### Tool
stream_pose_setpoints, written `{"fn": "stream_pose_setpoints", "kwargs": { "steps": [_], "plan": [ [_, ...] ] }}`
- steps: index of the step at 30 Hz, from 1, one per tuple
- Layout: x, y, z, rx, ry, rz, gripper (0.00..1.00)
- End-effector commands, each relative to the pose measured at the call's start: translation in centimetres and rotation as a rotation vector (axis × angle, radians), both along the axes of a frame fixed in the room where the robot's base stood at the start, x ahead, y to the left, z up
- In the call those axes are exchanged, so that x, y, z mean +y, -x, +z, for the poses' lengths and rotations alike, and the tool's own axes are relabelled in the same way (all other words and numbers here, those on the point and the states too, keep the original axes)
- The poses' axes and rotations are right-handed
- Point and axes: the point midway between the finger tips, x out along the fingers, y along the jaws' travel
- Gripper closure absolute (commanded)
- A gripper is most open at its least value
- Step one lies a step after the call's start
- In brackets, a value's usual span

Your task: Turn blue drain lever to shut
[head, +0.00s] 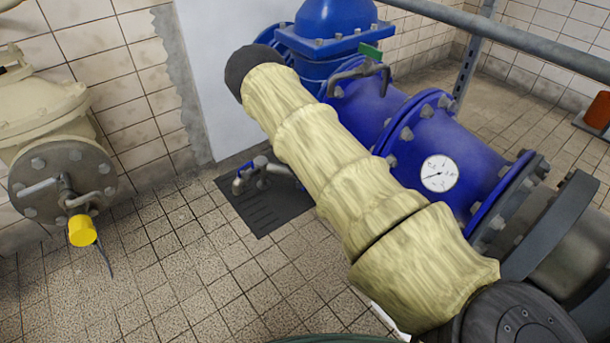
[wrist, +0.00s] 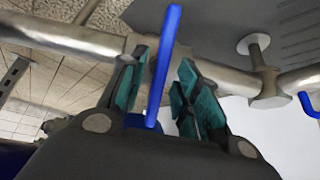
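A blue drain lever (wrist: 163,65) stands up long and thin in the middle of the wrist view, in front of a grey metal pipe (wrist: 215,75). My gripper (wrist: 163,90) has its two teal-padded fingers apart, one on each side of the lever, with gaps visible on both sides; it looks open. In the head view, a small tap with a blue handle (head: 260,162) sits low above a dark floor grate (head: 268,208). My gripper is hidden in the head view.
A second blue handle (wrist: 308,105) shows at the wrist view's right edge. A large blue pipe (head: 440,130) with a gauge (head: 438,173) and a green-handled valve (head: 370,52) lies behind my arm. A cream valve with a yellow cap (head: 82,230) stands left. Tiled floor is clear between.

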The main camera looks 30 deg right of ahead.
Motion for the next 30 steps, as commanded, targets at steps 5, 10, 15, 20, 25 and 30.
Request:
{"fn": "stream_pose_setpoints", "kwargs": {
  "steps": [5,10,15,20,25,30],
  "plan": [
    [0.0,0.1,-0.1,0.003,-0.001,-0.001,0.68],
    [0.5,0.5,0.7,0.004,-0.001,0.0,0.68],
    [1.3,1.1,2.7,0.002,-0.001,0.0,0.68],
    [2.3,1.9,4.8,0.002,-0.001,0.0,0.68],
    [3.4,2.8,7.0,0.001,0.0,0.001,0.68],
    [4.2,3.5,8.8,0.001,-0.001,0.0,0.68]
  ]
}}
